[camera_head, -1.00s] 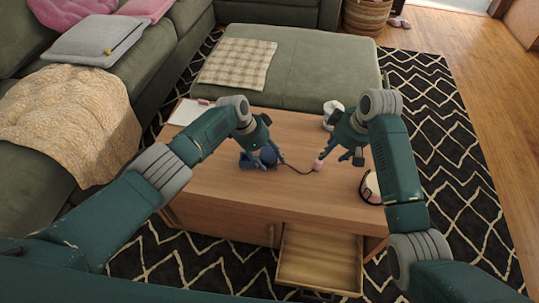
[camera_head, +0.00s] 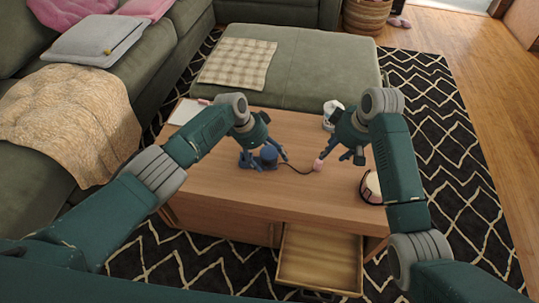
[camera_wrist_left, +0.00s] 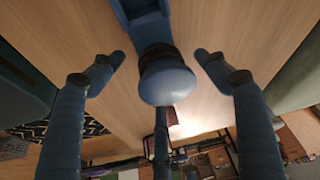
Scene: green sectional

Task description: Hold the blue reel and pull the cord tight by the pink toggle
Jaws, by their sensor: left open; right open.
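The blue reel (camera_head: 269,154) sits on the wooden coffee table, with a blue base part beside it on the left. A dark cord (camera_head: 296,171) runs right from it to the pink toggle (camera_head: 318,165), lying with slack on the tabletop. My left gripper (camera_head: 264,157) is open above the reel. In the left wrist view the reel's rounded blue top (camera_wrist_left: 167,80) lies between the spread fingers (camera_wrist_left: 160,58), with gaps at both sides. My right gripper (camera_head: 341,157) is open over the table, one finger close to the toggle; whether they touch I cannot tell.
The coffee table (camera_head: 225,195) has an open drawer (camera_head: 320,258) at its front. A white container (camera_head: 333,112) stands behind my right gripper. A round pale object with a dark band (camera_head: 371,188) lies at the right edge. White papers (camera_head: 187,112) lie at the back left.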

